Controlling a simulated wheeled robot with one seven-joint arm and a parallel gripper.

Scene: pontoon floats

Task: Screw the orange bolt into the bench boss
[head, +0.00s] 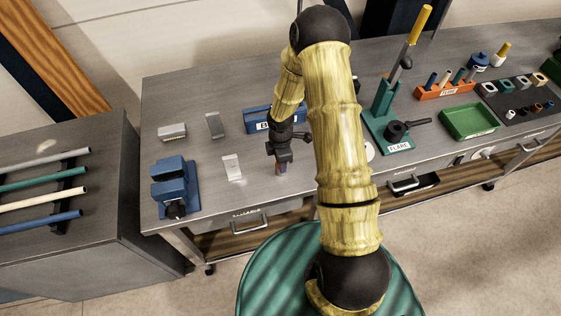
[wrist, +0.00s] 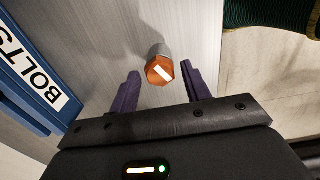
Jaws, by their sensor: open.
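The orange bolt (wrist: 160,71) has a hex head with a white stripe and shows in the wrist view, just beyond and between my fingertips. A grey round part shows behind its head; I cannot tell if that is its shank or the bench boss. My gripper (wrist: 162,88) is open, with one purple finger on each side of the bolt head and a visible gap to each. In the head view my gripper (head: 281,166) points down at the bench near its front edge, largely covering the bolt.
A blue bin labelled BOLTS (wrist: 35,75) lies close on the left; the head view shows it (head: 256,121) behind my gripper. A blue vise (head: 174,186) and metal blocks (head: 232,167) stand left. A green press (head: 388,122) and green tray (head: 468,122) stand right.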

